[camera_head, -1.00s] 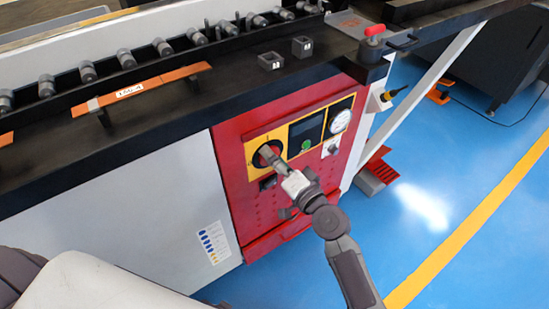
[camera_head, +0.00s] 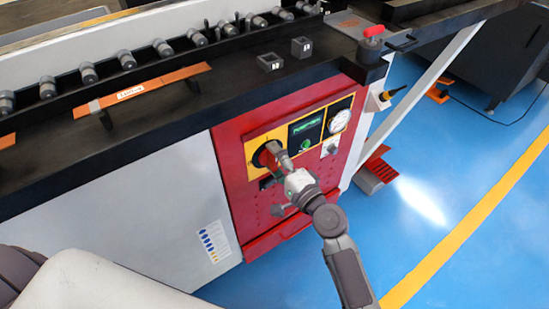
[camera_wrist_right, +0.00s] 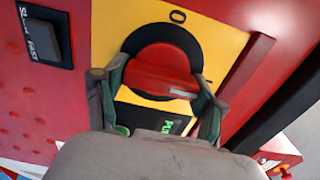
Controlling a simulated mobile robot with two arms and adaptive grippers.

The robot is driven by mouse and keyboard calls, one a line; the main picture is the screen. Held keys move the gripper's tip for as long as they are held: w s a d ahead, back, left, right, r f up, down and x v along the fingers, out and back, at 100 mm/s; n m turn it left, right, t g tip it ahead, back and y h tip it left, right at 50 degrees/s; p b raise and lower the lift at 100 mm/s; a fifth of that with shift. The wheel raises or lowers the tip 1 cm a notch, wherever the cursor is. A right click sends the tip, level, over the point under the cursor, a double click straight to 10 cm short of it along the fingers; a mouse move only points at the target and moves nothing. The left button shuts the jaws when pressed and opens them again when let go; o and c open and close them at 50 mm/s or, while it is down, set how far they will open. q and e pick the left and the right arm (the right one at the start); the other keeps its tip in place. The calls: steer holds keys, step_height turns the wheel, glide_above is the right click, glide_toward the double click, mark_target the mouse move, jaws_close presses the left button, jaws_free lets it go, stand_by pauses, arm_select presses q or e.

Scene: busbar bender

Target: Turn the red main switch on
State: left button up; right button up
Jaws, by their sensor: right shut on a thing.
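The red main switch (camera_head: 264,157) is a round rotary knob with a raised bar handle, set on a yellow plate (camera_wrist_right: 221,30) on the red control panel. In the right wrist view the knob (camera_wrist_right: 165,62) shows between my fingers, with a white mark near one end of its handle and an "O" printed on the plate above. My right gripper (camera_head: 277,156) is shut on the handle; in the right wrist view its two fingers (camera_wrist_right: 162,78) are at either end of it. The gripper partly covers the knob in the head view. My left gripper is not in view.
A display (camera_head: 305,130) with green lettering, a green button (camera_head: 306,145) and a round gauge (camera_head: 338,121) are right of the switch. A black slow/fast selector (camera_wrist_right: 45,35) is close by. The black table edge overhangs the panel.

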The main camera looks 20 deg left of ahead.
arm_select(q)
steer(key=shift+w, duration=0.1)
arm_select(e)
steer(key=o, duration=1.1)
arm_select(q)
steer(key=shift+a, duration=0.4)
arm_select(e)
steer(key=shift+o, duration=0.2)
steer(key=shift+s+d, duration=0.1)
steer(key=shift+d, duration=0.05)
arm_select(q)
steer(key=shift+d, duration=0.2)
arm_select(e)
steer(key=v, duration=1.1)
steer(key=shift+s+d, duration=0.25)
